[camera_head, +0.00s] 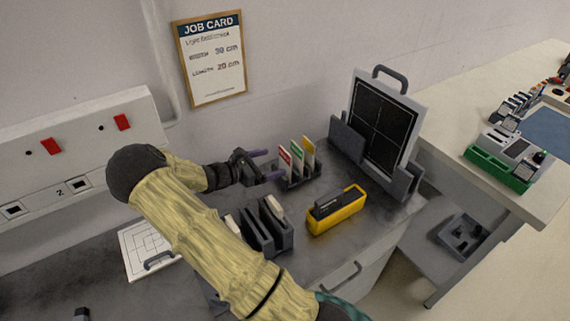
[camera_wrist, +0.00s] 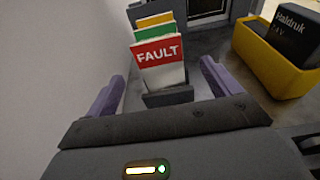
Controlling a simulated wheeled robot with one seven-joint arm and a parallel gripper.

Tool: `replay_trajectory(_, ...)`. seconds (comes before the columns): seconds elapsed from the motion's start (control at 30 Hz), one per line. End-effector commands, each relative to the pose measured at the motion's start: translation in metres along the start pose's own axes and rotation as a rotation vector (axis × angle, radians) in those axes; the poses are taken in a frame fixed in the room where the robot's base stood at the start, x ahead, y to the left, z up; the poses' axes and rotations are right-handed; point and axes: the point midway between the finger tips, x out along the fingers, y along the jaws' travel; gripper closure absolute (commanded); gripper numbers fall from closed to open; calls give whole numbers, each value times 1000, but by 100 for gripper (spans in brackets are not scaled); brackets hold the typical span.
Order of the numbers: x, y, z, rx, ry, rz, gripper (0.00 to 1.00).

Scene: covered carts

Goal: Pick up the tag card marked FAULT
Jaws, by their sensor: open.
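The FAULT tag card (camera_wrist: 160,62) is white with a red band across its top and shows large in the wrist view. It stands in a dark slotted rack (camera_wrist: 168,96), in front of a green-banded card (camera_wrist: 156,33) and a yellow-banded card (camera_wrist: 154,19). In the head view the FAULT card (camera_head: 284,161) is the leftmost of the three upright cards. My gripper (camera_wrist: 162,90) is open, with its purple fingers apart on either side of the card's lower part in the picture. In the head view my gripper (camera_head: 265,164) is just left of the rack. I see no contact with the card.
A dark panel with a handle (camera_head: 383,120) stands behind in a grey holder. Dark slotted holders (camera_head: 268,228) stand in front. The wall is close on the left.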

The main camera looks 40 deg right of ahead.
Motion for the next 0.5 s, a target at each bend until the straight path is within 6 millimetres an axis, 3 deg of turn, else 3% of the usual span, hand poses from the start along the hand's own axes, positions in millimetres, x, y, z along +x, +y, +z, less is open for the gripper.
replay_trajectory(0.2, 33, 0, 4, 0, -3, -3, 11)
replay_trajectory(0.5, 38, 1, 3, 1, -1, 1, 11)
